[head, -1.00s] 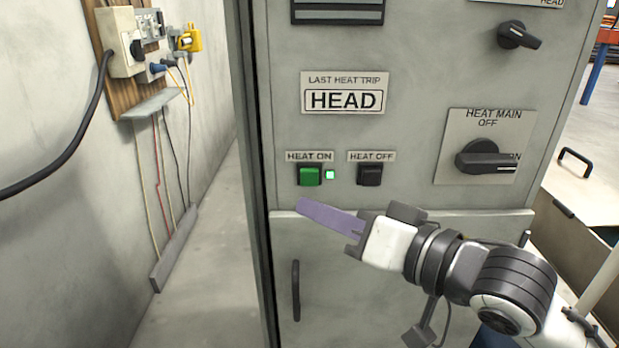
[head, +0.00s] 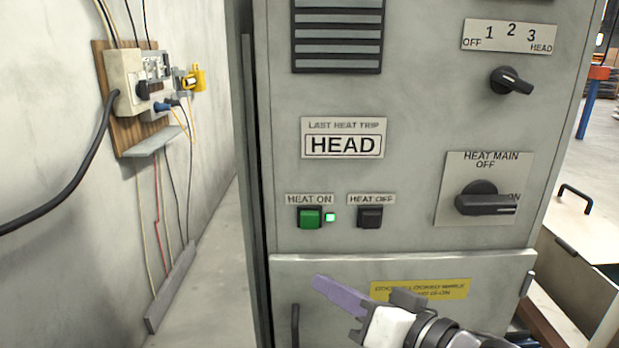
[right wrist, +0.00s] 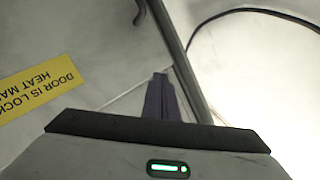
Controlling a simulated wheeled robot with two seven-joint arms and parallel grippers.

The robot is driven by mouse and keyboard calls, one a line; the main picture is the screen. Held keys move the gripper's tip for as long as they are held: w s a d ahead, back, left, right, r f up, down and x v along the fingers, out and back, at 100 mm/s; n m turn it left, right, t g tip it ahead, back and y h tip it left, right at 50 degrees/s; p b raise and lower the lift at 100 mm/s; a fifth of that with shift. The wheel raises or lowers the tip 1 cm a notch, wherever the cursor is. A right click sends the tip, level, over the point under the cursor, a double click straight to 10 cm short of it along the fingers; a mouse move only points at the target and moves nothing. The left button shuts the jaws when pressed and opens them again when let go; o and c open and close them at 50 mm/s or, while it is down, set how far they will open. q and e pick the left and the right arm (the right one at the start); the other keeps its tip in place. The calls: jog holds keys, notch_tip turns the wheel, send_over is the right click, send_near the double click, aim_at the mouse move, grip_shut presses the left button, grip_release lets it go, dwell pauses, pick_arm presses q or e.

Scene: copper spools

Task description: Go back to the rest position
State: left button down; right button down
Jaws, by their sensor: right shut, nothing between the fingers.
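My right gripper (head: 322,284) has purple fingers, shut together and empty. In the head view it is low in the picture, in front of the cabinet's lower door (head: 400,264), below the green HEAT ON button (head: 309,217) and the black HEAT OFF button (head: 370,217). A small green lamp (head: 330,217) beside the HEAT ON button is lit. In the right wrist view the closed fingers (right wrist: 161,80) point away from the camera, with nothing between them. My left gripper is not in view.
The grey cabinet (head: 420,110) carries a HEAT MAIN knob (head: 487,200) and a smaller selector knob (head: 511,80). A yellow door label (head: 425,289) is beside my arm. A wall socket board (head: 140,95) with cables is at left. A crate (head: 570,262) stands at right.

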jog(key=s+d+f+h, duration=0.2)
jog(key=d+f, duration=0.1)
jog(key=f, duration=0.5)
jog(key=s+d+f+h, duration=0.1)
jog(key=s+d+f, duration=0.1)
jog(key=f, duration=0.6)
jog(key=s+d+f+h, duration=0.2)
jog(key=d+f, duration=0.1)
jog(key=f, duration=0.5)
jog(key=s+d+f+g+h, duration=0.1)
jog(key=s+d+f, duration=0.1)
jog(key=s+f, duration=0.5)
jog(key=s+d+f+n+g+h, duration=0.1)
jog(key=s+d+f+g, duration=0.1)
jog(key=s+f, duration=0.6)
jog(key=shift+d+f+g+h, duration=0.3)
jog(key=shift+d+h, duration=0.1)
jog(key=shift+d, duration=0.35)
